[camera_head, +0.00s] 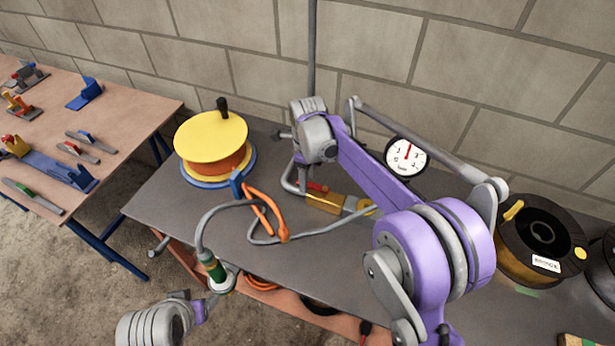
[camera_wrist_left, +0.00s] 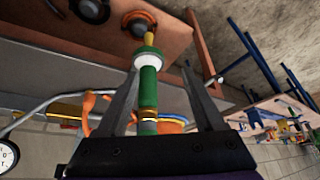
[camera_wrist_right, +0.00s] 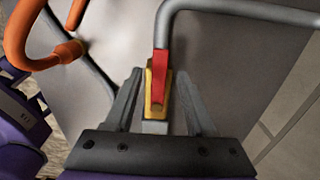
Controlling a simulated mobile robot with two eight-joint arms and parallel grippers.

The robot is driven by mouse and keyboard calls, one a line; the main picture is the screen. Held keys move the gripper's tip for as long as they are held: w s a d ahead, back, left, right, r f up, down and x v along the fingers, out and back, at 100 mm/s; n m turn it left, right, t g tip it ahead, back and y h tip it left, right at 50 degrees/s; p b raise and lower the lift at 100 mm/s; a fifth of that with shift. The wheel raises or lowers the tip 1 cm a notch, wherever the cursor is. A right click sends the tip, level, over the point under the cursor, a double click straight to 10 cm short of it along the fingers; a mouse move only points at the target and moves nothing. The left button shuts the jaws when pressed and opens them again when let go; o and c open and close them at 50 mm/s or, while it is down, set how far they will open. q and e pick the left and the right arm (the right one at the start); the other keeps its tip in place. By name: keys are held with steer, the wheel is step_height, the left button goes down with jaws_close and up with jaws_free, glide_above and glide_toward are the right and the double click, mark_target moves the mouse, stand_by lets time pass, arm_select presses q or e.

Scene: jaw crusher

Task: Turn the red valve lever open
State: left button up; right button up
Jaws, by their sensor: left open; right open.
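The red valve lever (camera_head: 315,187) shows as a small red piece beside a brass-yellow body (camera_head: 325,203) on the grey bench, partly hidden behind my right arm. In the right wrist view the red lever (camera_wrist_right: 161,65) stands near the middle, with yellow at its lower end. My right gripper (camera_wrist_right: 161,78) is open, one finger on each side of the lever; I see no clear contact. In the head view my right wrist hides its fingers. My left gripper (camera_wrist_left: 163,68) is open, its fingers either side of a green cylindrical tool (camera_wrist_left: 148,90), also seen at the bench front (camera_head: 214,268).
A grey pipe (camera_wrist_right: 225,8) bends close above the lever. An orange hose (camera_head: 263,212) and grey hose lie left of it. A yellow-topped reel (camera_head: 211,137), a pressure gauge (camera_head: 406,157) and a black spool (camera_head: 541,235) stand around. Another table (camera_head: 118,108) is at left.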

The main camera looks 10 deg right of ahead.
mark_target(309, 185)
step_height(309, 185, up, 11)
steer(key=shift+f+p, duration=0.15)
steer(key=shift+p, duration=0.2)
stand_by(0.3)
steer(key=s+d+r+n+t+p, duration=0.1)
steer(key=s+d+n+t, duration=0.25)
steer(key=s+n, duration=0.9)
steer(key=s+d+f+n+t, duration=0.1)
steer(key=s+f+n, duration=0.2)
steer(key=s+n, duration=0.3)
steer(key=s+d+f+n+t+p, duration=0.1)
steer(key=s+f+n, duration=0.3)
steer(key=s, duration=0.5)
steer(key=shift+d+n, duration=0.35)
steer(key=shift+n, duration=0.9)
